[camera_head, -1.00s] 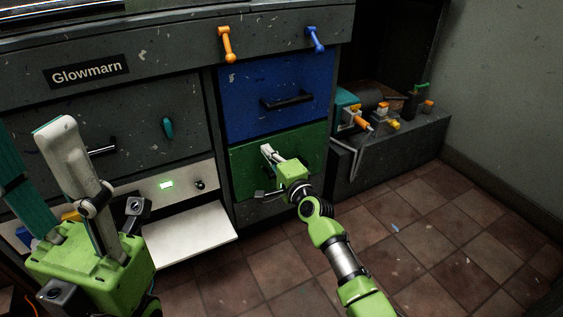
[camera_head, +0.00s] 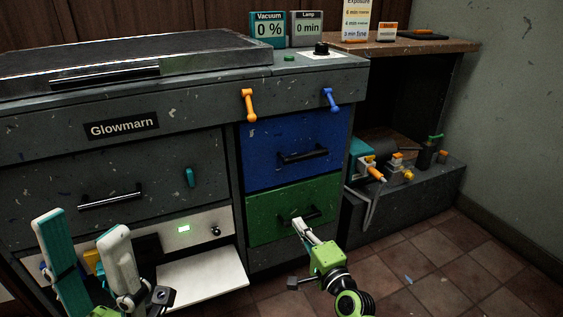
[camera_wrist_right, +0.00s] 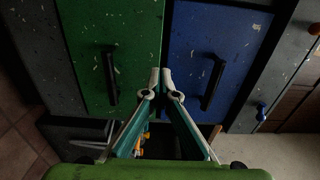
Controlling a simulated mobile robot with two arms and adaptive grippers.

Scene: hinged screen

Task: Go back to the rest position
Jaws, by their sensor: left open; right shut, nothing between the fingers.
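My left gripper (camera_head: 88,258) is at the lower left in the head view, its white and teal fingers spread apart with a gap between them. It stands in front of the grey cabinet, left of the white shelf. My right gripper (camera_head: 298,224) is in front of the green drawer (camera_head: 262,217), just below its black handle. In the right wrist view my right gripper's fingertips (camera_wrist_right: 160,80) are together with nothing between them. They point at the seam between the green drawer and the blue drawer (camera_wrist_right: 204,45), and I cannot tell the gap to the fronts.
The grey Glowmarn cabinet (camera_head: 60,180) fills the left and middle, with an orange lever (camera_head: 249,105) and a blue lever (camera_head: 331,99). A white shelf (camera_head: 205,279) sticks out low. A pump-like machine (camera_head: 372,162) sits on the grey ledge at right. Tiled floor at the right is clear.

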